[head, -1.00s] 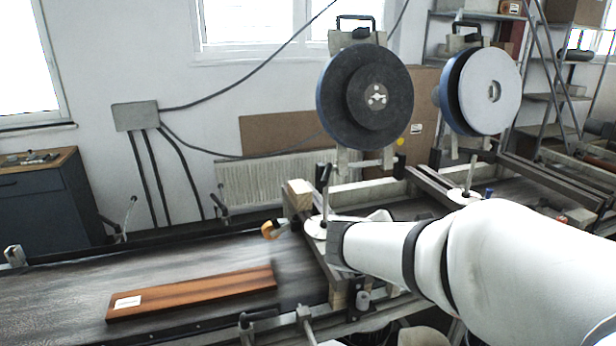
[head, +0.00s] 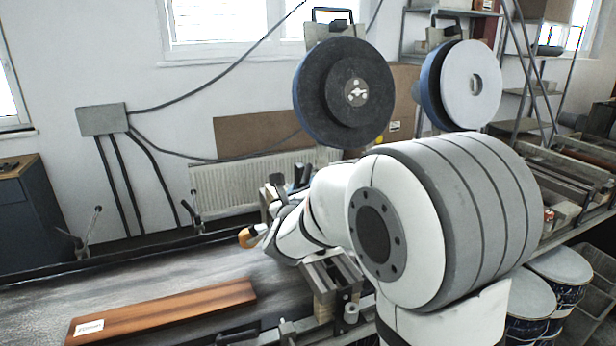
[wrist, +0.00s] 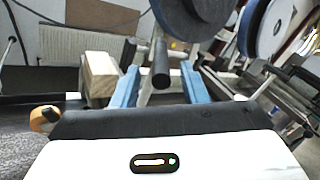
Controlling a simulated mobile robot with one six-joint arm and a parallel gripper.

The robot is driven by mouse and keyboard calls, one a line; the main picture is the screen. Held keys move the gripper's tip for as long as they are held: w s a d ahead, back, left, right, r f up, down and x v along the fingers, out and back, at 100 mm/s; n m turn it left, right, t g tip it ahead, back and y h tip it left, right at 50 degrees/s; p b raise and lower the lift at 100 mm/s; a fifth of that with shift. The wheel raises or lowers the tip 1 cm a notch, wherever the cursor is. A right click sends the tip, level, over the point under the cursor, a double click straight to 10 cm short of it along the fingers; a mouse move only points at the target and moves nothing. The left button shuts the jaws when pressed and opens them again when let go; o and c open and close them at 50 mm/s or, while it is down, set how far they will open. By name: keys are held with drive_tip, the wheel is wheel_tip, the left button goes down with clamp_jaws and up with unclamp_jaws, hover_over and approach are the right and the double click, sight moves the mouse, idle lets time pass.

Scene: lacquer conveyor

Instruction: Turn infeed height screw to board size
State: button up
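The infeed screw's crank handle (wrist: 160,66), a dark upright cylinder, shows in the wrist view between the two blue fingers of my gripper (wrist: 160,70). The fingers are apart, with a visible gap on each side of the handle. I cannot tell how far the handle reaches in between them. In the head view my arm hides most of the screw and its white disc, and the gripper is largely behind the arm. The brown board (head: 165,309) with a white label lies on the dark conveyor belt (head: 60,296) at the lower left.
A wooden block (wrist: 98,76) stands left of the fingers, and an orange part (wrist: 44,118) sits lower left. Large dark (head: 343,92) and white (head: 471,84) sanding discs rise behind the arm. Blue cans (head: 560,282) stand at lower right.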

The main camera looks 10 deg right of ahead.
sight(306, 178)
drive_tip(key=p+x, duration=0.1)
drive_tip(key=x, duration=0.4)
drive_tip(key=shift+w+d, duration=0.2)
drive_tip(key=shift+c, duration=0.6)
clamp_jaws()
